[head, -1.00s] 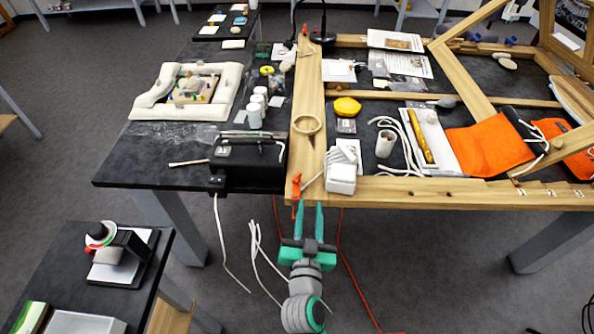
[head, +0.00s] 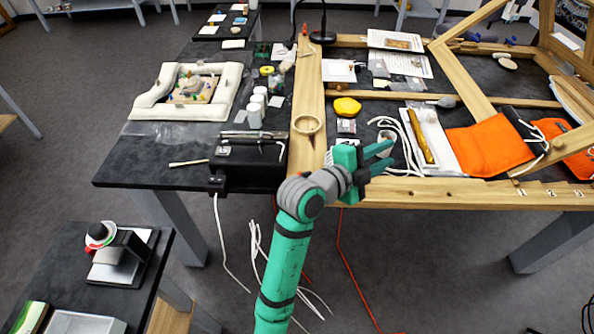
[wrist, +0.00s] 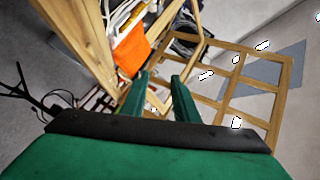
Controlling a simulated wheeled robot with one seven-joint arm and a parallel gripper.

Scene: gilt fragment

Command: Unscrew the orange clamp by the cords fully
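The orange clamp on the near left corner of the wooden frame (head: 418,190) cannot be made out now; my arm covers that corner in the head view. Red cords (head: 345,250) and white cords (head: 254,250) hang below the table edge near there. My gripper (head: 391,156) is in front of and above the frame's near rail, pointing right, to the right of that corner. Its two green fingers are apart with nothing seen between them. The wrist view also shows my gripper (wrist: 160,80) with its fingers spread and empty.
A black box (head: 245,165) with tools on top stands left of the frame.

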